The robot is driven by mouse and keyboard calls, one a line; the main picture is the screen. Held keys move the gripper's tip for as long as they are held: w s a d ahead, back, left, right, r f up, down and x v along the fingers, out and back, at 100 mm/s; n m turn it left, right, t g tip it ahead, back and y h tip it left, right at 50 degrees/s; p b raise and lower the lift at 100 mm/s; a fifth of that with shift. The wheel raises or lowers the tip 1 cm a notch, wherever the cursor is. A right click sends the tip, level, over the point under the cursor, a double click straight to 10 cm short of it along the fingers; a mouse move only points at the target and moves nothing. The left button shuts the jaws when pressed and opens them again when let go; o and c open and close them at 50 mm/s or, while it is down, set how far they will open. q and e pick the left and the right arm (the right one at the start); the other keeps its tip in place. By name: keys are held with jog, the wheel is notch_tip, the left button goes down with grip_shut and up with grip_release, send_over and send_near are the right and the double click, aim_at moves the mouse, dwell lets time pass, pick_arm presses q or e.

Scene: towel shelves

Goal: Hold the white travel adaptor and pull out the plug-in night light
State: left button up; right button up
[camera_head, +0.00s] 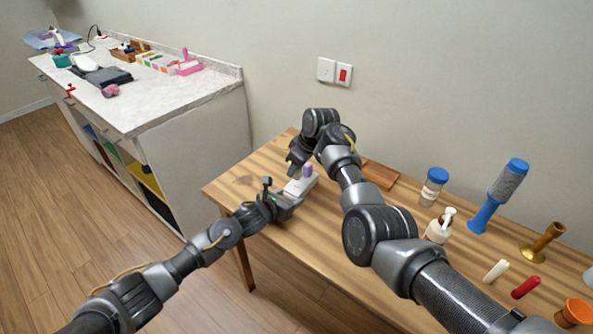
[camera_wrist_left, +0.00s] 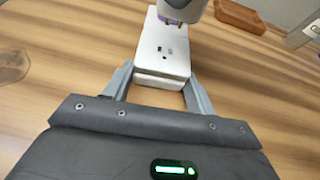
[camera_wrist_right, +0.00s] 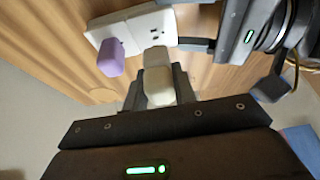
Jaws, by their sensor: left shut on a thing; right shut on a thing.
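The white travel adaptor (camera_head: 302,184) lies at the left end of the wooden table. My left gripper (camera_head: 287,203) is shut on its near end; the left wrist view shows the adaptor (camera_wrist_left: 162,50) between the fingers, with bare socket holes on top. My right gripper (camera_wrist_right: 158,90) is shut on a cream block with a paler end, apparently the night light (camera_wrist_right: 158,78), over the adaptor. Brownish pins seem to show under it in the left wrist view. A purple plug-in piece (camera_wrist_right: 111,58) sits on the adaptor's other end.
A wooden tray (camera_head: 380,174) lies behind my right arm. A cluttered white-topped counter (camera_head: 170,95) is at the left.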

jog(key=shift+r, duration=0.4)
jog(key=shift+r, duration=1.8)
pick_arm(q)
jog(key=o, duration=1.1)
jog(key=v, duration=1.2)
jog(key=shift+w, duration=0.1)
jog(key=x, duration=1.2)
pick_arm(e)
jog(key=shift+f, duration=0.35)
